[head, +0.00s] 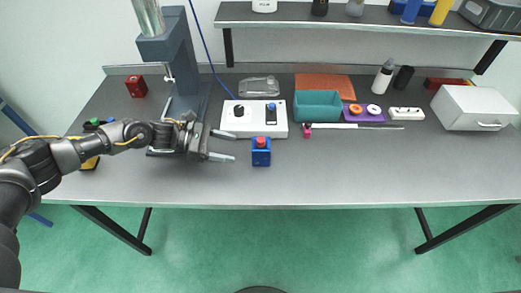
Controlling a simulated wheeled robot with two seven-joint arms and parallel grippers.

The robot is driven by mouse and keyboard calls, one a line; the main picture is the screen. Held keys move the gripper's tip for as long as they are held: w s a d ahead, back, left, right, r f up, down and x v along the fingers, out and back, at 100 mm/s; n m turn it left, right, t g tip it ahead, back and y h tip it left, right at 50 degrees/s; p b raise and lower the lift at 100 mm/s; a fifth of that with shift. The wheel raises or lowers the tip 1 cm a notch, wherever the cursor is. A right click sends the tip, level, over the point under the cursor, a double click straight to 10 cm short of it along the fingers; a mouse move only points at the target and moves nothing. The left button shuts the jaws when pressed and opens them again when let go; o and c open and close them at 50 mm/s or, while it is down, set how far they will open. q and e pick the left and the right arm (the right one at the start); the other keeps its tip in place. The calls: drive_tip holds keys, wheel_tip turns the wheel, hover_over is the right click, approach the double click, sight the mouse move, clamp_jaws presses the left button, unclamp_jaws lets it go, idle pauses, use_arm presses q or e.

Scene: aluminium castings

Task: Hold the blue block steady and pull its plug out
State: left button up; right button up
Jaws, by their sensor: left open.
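The blue block (261,158) stands on the grey workbench (330,180), a little left of the middle and near the front. A red plug (261,142) shows at its top; how deep it sits I cannot tell. My left gripper (230,146) reaches in from the left, with its fingers spread and pointing right towards the block. It is open and empty, with a small gap between its fingertips and the block. My right gripper is not in view.
A white box with a black knob (239,111) stands just behind the block. A teal bin (317,106), a purple tray (376,116) and a white drawer box (474,108) stand to the right. A blue-grey press column (180,60) rises behind my left gripper. The bench front right is clear.

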sight(257, 153)
use_arm(q)
drive_tip(key=shift+d, duration=0.2)
drive_tip(key=shift+d+f, duration=0.15)
drive_tip(key=shift+d, duration=0.2)
drive_tip(key=p+x, duration=0.1)
drive_tip(key=x, duration=0.4)
drive_tip(key=shift+d+f+b, duration=0.55)
drive_tip(key=shift+d+b, duration=0.35)
drive_tip(key=shift+b, duration=0.2)
drive_tip(key=shift+d+f+b, duration=0.1)
drive_tip(key=shift+d+b, duration=0.35)
drive_tip(key=shift+d, duration=0.45)
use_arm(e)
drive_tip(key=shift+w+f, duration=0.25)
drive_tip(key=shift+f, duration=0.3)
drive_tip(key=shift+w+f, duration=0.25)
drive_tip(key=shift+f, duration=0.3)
